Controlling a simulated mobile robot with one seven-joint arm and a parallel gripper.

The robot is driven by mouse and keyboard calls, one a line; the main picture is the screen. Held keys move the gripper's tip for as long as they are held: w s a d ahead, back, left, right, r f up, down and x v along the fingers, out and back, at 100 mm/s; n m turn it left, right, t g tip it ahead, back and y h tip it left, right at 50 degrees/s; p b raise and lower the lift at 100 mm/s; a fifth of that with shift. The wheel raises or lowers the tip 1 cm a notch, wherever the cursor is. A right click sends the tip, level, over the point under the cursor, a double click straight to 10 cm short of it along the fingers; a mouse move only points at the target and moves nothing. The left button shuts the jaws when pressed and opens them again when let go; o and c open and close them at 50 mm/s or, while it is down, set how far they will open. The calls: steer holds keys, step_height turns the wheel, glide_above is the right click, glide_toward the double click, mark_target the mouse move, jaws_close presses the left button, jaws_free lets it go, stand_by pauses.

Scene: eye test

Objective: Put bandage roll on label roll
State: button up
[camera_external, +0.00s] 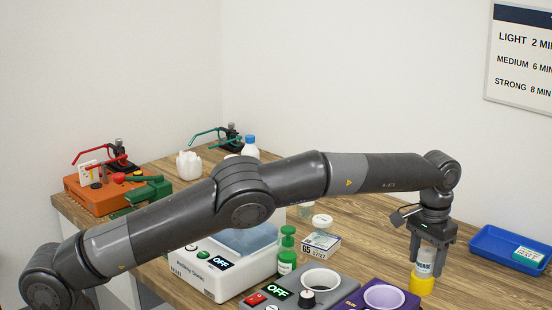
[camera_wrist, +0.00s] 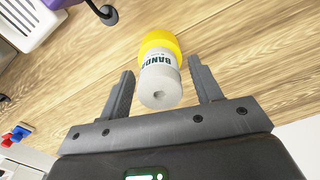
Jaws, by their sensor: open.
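The bandage roll (camera_external: 424,264) is a pale grey-white cylinder with a printed label. It stands upright on a yellow roll (camera_external: 421,286), which looks like the label roll, near the right side of the wooden table. In the wrist view the bandage roll (camera_wrist: 160,85) shows its round end, with the yellow roll (camera_wrist: 159,43) directly beyond it. My gripper (camera_external: 429,264) points down over the stack. Its fingers (camera_wrist: 161,68) are open, one on each side of the bandage roll, with visible gaps. The contact between the two rolls shows no clear gap.
A blue tray (camera_external: 485,254) holding a small box (camera_external: 527,255) lies to the right. A purple device (camera_external: 352,299), a grey device (camera_external: 345,284), a white device (camera_external: 190,272) and a green bottle (camera_external: 287,262) stand to the left. Bare table lies behind the rolls.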

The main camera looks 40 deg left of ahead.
mark_target(428, 251)
step_height(428, 251, up, 7)
steer(key=shift+r, duration=0.2)
steer(key=s+a+r+n+t+h, duration=0.1)
steer(key=a+r, duration=0.6)
steer(key=a, duration=0.4)
steer(key=s+a+r+n+h, duration=0.1)
steer(key=a+r, duration=0.7)
steer(key=a, duration=0.2)
steer(key=s+a+r+n+t, duration=0.1)
steer(key=s+a+r, duration=0.2)
steer(key=s+a, duration=0.4)
steer(key=s+a+r+t, duration=0.1)
steer(key=s+a, duration=0.6)
steer(key=s+a+f+t, duration=0.1)
steer(key=s+a+f, duration=0.2)
steer(key=s, duration=0.5)
steer(key=s+a+f+y, duration=0.1)
steer(key=s+a+f, duration=0.2)
steer(key=s, duration=0.5)
steer(key=s+a+f+t+y, duration=0.1)
steer(key=s+a+f, duration=0.2)
steer(key=s, duration=0.5)
steer(key=shift+f+t, duration=0.3)
steer(key=shift+f, duration=0.6)
